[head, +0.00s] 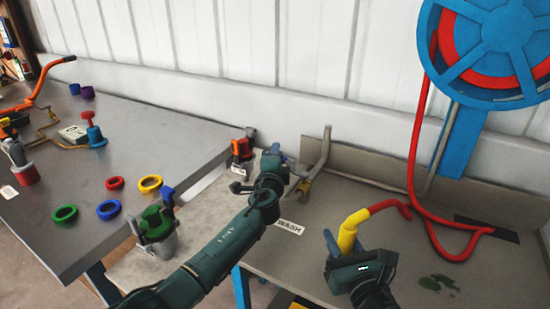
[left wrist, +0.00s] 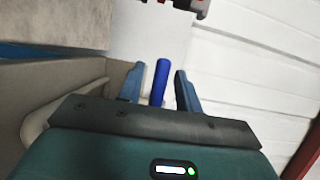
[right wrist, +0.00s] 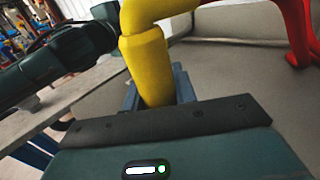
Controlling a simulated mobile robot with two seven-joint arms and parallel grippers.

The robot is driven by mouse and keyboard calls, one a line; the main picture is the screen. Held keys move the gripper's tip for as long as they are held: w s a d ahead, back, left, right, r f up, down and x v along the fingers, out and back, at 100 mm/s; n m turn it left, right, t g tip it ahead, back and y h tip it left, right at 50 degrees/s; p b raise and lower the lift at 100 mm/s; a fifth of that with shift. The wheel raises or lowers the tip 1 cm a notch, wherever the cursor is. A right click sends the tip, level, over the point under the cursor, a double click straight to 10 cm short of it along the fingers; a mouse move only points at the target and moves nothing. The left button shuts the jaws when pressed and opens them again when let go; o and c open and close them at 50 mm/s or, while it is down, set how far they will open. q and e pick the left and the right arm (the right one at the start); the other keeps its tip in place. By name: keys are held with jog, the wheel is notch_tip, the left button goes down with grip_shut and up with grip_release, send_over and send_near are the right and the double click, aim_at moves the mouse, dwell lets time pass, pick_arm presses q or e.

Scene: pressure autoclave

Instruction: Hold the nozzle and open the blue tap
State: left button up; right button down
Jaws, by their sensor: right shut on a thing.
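The yellow nozzle (head: 350,232) sits on the end of the red hose over the sink. My right gripper (head: 355,258) is shut on it, and the nozzle (right wrist: 150,65) stands up between the fingers in the right wrist view. The blue tap handle (left wrist: 160,82) shows in the left wrist view between the two fingers of my left gripper (left wrist: 159,84). These fingers are open, with a gap on each side of the handle. In the head view my left gripper (head: 277,154) is by the pipe at the sink's back left, and mostly hides the handle.
The red hose (head: 415,150) hangs from a blue reel (head: 490,50) on the wall. A metal pipe (head: 325,150) with a brass fitting (head: 303,186) rises beside the sink (head: 290,262). A grey table (head: 80,180) at the left bears coloured rings and valves.

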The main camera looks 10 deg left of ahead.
pick_arm(q)
grip_shut()
dwell(0.4)
